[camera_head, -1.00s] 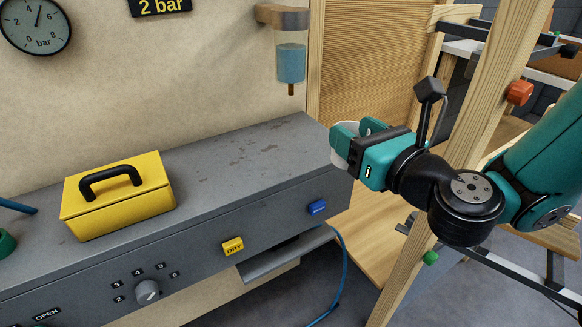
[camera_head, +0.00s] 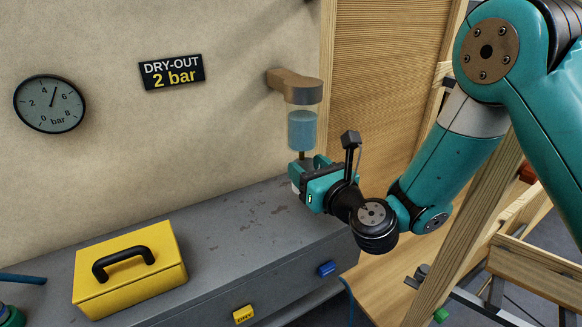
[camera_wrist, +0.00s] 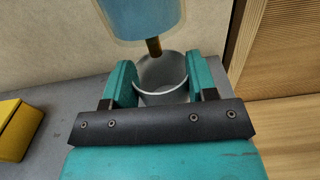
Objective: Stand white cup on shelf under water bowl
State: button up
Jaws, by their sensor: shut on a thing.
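My gripper (camera_head: 307,172) is shut on the white cup (camera_wrist: 160,84), with one finger on each side of it. In the wrist view the cup is open at the top and looks about upright. In the head view the gripper hides nearly all of the cup. The water bowl (camera_head: 302,130) is a clear vessel of blue water on a wooden wall bracket (camera_head: 296,85). Its brown spout (camera_wrist: 154,47) points down over the cup's mouth. The grey shelf (camera_head: 215,225) lies below. I cannot tell whether the cup touches it.
A yellow box (camera_head: 128,270) with a black handle stands on the shelf at left. A wooden post (camera_head: 470,220) stands at right. The shelf between box and gripper is clear.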

jog(key=shift+w+a+r, duration=0.1)
jog(key=shift+w+a, duration=0.1)
jog(key=shift+w, duration=0.05)
jog(key=f+b, duration=0.2)
jog(key=f, duration=0.1)
jog(key=shift+w+a+f+b, duration=0.1)
jog(key=shift+w+f+b, duration=0.25)
jog(key=shift+f+b, duration=0.05)
jog(key=shift+a+f, duration=0.1)
jog(key=shift+f, duration=0.05)
jog(key=o, duration=1)
